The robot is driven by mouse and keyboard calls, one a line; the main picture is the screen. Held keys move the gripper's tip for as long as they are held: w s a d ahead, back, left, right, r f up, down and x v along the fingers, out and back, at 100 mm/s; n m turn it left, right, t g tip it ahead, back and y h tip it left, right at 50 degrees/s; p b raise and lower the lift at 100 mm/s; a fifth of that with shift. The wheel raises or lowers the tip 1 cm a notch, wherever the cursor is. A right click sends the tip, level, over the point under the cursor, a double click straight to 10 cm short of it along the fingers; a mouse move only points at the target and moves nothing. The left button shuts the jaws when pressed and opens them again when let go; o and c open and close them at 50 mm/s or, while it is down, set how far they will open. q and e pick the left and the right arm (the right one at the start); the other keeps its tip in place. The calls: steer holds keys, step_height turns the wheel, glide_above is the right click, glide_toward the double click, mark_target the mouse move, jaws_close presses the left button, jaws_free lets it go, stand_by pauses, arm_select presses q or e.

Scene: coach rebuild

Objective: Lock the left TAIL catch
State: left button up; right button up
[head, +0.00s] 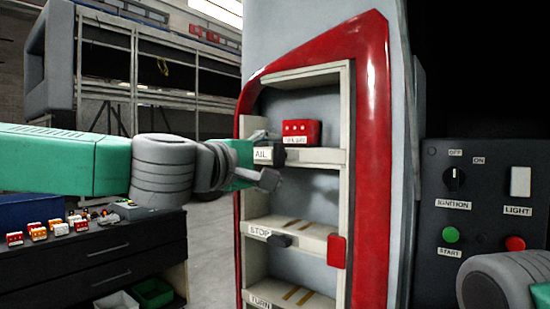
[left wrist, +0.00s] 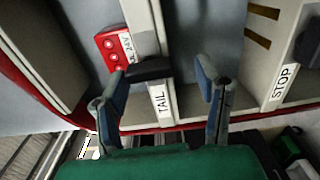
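The TAIL shelf (head: 322,157) is the upper shelf in a red-framed lamp housing. A red block with pale round marks (head: 300,132) sits on it and also shows in the left wrist view (left wrist: 117,50). The black left TAIL catch (head: 279,156) is at the shelf's left front, beside the TAIL label; it also shows in the left wrist view (left wrist: 150,69). My left gripper (head: 266,159) is in front of it. In the left wrist view its fingers (left wrist: 160,75) are apart, with the label and catch between them; contact cannot be told. My right gripper is out of view.
The STOP shelf (head: 310,232) below has a black catch (head: 279,240) at left and a red tab (head: 336,252) at right. A dark switch panel (head: 487,215) stands at right. A dark drawer bench (head: 90,265) with several small lamp blocks stands at left.

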arm_select(q)
steer(key=shift+w+r, duration=0.1)
steer(key=shift+r, duration=0.1)
steer(key=shift+s+a+r, duration=0.1)
steer(key=shift+s+a, duration=0.2)
steer(key=shift+s, duration=0.15)
steer(key=v, duration=1.1)
steer(key=shift+a+f, duration=0.2)
steer(key=shift+f, duration=0.15)
steer(key=shift+w+d, duration=0.15)
steer(key=shift+d, duration=0.05)
